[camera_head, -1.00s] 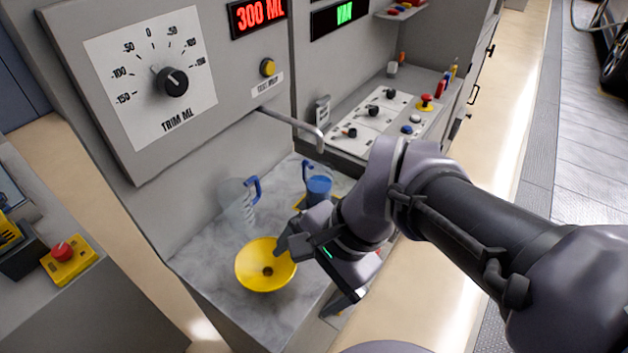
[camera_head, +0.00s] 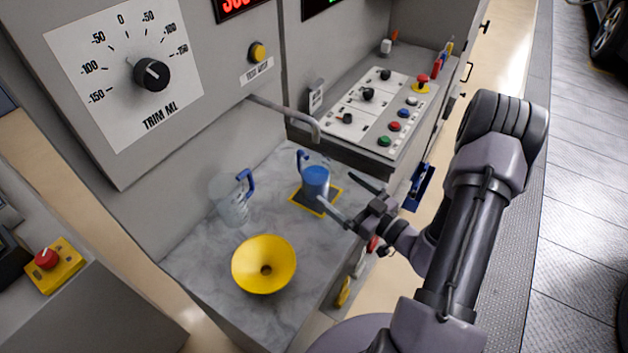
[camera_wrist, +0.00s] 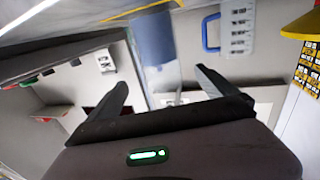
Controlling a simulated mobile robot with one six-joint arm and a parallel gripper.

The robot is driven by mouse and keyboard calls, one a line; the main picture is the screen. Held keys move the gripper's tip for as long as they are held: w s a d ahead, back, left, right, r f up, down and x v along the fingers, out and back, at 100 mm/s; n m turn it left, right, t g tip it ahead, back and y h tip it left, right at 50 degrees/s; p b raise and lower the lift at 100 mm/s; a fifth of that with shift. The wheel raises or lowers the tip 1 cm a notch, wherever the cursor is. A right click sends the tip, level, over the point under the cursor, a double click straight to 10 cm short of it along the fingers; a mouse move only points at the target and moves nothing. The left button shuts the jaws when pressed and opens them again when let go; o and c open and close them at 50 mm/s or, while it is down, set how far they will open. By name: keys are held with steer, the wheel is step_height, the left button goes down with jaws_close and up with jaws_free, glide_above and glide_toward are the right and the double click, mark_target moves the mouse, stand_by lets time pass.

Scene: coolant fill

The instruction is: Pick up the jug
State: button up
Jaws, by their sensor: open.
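A jug with blue liquid and a blue handle (camera_head: 316,181) stands upright on a dark mat with a yellow border (camera_head: 299,198). It also shows upside down in the wrist view (camera_wrist: 153,40), in line with the gap between my fingers. My gripper (camera_head: 343,197) is open, just right of this jug, its fingers pointing towards it. In the wrist view my gripper (camera_wrist: 161,78) holds nothing. I cannot tell whether the fingertips reach beside the jug. A second, clear jug with a blue handle (camera_head: 229,205) stands further left, and its markings show in the wrist view (camera_wrist: 238,28).
A yellow funnel (camera_head: 264,264) sits on the marble counter (camera_head: 215,292) in front of the clear jug. A metal spout (camera_head: 290,119) juts out above the filled jug. A control panel (camera_head: 365,112) with knobs and buttons lies behind. The counter between funnel and mat is clear.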

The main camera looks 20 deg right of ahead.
mark_target(316, 161)
steer(key=b+x, duration=0.3)
steer(key=x, duration=0.6)
steer(key=shift+w+a, duration=0.2)
steer(key=shift+w, duration=0.05)
steer(key=shift+r, duration=0.1)
steer(key=c, duration=2.1)
steer(key=shift+r, duration=0.1)
steer(key=shift+d+r+p, duration=0.1)
steer(key=shift+r+p, duration=0.2)
step_height(316, 161, up, 3)
steer(key=p, duration=0.2)
steer(key=shift+s+r+p, duration=0.15)
steer(key=shift+p, duration=0.15)
steer(key=p+v, duration=0.3)
steer(key=v, duration=1.4)
steer(key=shift+s+f, duration=0.2)
steer(key=shift+s, duration=0.15)
